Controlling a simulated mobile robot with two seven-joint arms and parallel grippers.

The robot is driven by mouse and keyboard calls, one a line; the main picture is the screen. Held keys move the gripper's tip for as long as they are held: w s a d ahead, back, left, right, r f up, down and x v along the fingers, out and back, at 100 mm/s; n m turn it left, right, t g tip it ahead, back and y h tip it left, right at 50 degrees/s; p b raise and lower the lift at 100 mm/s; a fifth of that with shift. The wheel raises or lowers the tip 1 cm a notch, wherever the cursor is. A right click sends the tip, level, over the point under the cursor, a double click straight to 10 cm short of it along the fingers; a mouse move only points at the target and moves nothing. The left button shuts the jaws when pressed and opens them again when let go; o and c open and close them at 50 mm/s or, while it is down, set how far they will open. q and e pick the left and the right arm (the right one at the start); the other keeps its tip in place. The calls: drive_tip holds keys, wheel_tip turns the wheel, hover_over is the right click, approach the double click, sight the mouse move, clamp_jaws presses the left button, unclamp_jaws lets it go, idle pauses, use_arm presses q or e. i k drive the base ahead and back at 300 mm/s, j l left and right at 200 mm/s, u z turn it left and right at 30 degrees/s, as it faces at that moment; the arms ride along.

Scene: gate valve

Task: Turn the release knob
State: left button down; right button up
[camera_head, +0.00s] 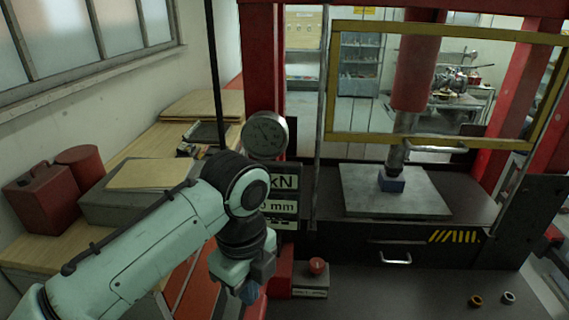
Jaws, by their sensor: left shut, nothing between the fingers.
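My left arm comes in from the left, and my left gripper (248,290) points down in front of the press, left of centre. Its fingers are shut with nothing seen between them. A dark blue piece shows at its tip; I cannot tell whether it is part of the fingers or a knob behind them. A round red knob (317,266) sits on a small grey box (310,287) to the right of the gripper, apart from it. I cannot tell whether this is the release knob. My right gripper is not in view.
A red press frame (264,60) holds a red ram (415,75) over a blue block (391,182) on a steel plate (360,196). A yellow-framed guard (334,90), a dial gauge (266,135) and a drawer handle (396,259) are near. Two rings (475,301) (508,297) lie front right.

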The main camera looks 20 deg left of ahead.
sight(318, 265)
drive_tip(key=k, duration=1)
